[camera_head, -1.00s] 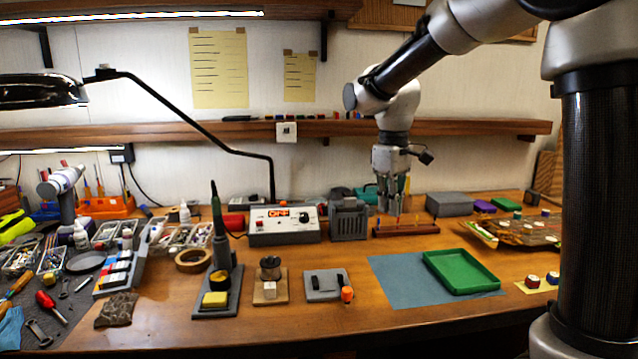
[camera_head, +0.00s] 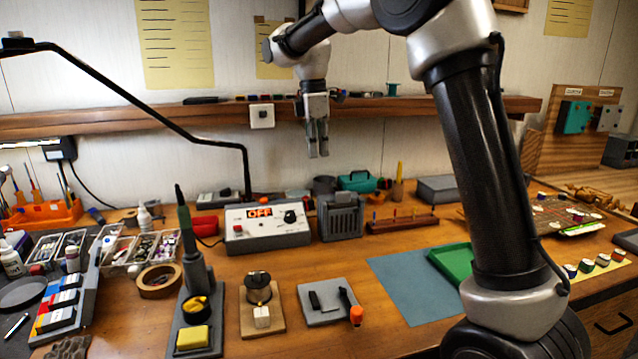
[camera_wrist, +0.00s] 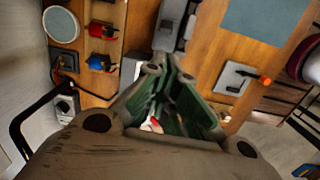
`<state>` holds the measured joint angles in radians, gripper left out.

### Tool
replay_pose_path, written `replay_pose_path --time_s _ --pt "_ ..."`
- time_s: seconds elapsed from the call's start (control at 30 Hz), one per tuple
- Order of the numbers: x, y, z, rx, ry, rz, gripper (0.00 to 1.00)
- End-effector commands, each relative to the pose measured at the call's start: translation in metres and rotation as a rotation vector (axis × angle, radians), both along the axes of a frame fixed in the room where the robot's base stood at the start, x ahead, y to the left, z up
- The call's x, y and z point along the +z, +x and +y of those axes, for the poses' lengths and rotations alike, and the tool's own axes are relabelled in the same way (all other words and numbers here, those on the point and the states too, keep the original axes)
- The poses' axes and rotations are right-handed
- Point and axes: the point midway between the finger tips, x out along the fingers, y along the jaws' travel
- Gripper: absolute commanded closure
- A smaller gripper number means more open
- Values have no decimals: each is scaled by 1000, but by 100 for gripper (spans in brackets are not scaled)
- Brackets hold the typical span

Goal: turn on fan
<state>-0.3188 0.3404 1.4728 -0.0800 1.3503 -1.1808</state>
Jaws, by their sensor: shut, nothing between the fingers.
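A grey slatted box (camera_head: 340,217) that looks like the fan stands on the bench in the head view, upright near the back. A grey-white control unit (camera_head: 267,228) with an orange OFF display and a black knob stands just left of it. A small white box (camera_head: 262,116), perhaps a switch, is on the front edge of the wall shelf. My gripper (camera_head: 318,154) is shut and empty, pointing down in the air above the slatted box and right of the white box. In the wrist view, my gripper (camera_wrist: 169,73) shows its green-padded fingers, which hide what lies behind them.
A black lamp arm (camera_head: 150,108) reaches over the left of the bench. The wooden shelf (camera_head: 430,110) runs behind my gripper. A soldering iron stand (camera_head: 196,315), a wooden pen rack (camera_head: 402,224) and a green tray (camera_head: 450,262) stand on the bench. The blue mat is partly bare.

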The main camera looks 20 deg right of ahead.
Motion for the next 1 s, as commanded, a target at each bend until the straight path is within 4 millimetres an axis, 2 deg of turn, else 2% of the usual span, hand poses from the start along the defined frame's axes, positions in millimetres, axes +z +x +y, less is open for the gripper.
replay_pose_path --time_s 0.57,0.73,1.0 --pt "-3 -1 -1 53 -2 9 100" --pt "-24 -2 -3 52 -3 12 100" --pt "-73 -2 -7 52 -3 11 100"
